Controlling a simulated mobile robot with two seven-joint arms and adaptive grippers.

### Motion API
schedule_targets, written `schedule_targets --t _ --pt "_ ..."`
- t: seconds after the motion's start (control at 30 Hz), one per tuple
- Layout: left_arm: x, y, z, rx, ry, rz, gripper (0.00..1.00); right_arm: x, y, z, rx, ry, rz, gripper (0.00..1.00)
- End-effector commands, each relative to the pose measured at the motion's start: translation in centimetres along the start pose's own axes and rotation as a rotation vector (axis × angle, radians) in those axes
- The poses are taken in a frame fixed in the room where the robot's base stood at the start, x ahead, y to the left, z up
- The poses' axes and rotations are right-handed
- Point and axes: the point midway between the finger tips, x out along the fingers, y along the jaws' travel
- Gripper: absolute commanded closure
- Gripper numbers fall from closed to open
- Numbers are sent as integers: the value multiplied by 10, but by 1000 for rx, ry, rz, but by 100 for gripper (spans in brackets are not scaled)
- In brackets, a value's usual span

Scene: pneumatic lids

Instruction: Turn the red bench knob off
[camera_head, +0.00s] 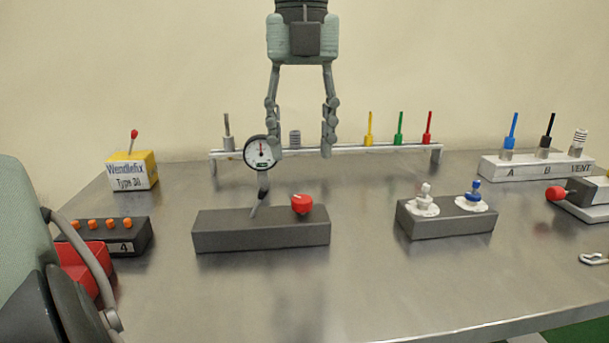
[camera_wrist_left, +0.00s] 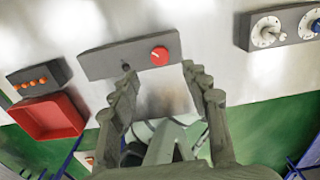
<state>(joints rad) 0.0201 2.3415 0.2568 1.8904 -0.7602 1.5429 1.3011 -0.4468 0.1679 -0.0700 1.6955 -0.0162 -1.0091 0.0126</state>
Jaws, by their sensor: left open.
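My right gripper is not in view.
A block with white and blue knobs (camera_head: 445,222) stands to the right. Left are an orange-button box (camera_head: 130,240), a red tray (camera_head: 92,258) and a yellow-topped box (camera_head: 131,171). A rail with coloured pegs (camera_head: 390,148) stands behind.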

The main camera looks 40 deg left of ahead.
Motion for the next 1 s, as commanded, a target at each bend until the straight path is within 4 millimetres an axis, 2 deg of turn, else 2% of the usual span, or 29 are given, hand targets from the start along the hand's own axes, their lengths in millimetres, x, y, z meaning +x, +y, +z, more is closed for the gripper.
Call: schedule_targets --t 0.17,0.4,0.53,0.7,0.9,1.0 --pt "17 1 0 2 2 3 53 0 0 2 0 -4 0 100" --pt "56 0 -1 1 3 1 53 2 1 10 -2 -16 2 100" --pt "70 0 0 0 1 1 53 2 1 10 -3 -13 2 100" --pt "78 0 0 0 1 0 53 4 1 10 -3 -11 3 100" --pt "78 0 0 0 0 0 53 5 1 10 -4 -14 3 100" --pt "78 0 0 0 0 0 64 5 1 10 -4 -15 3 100"
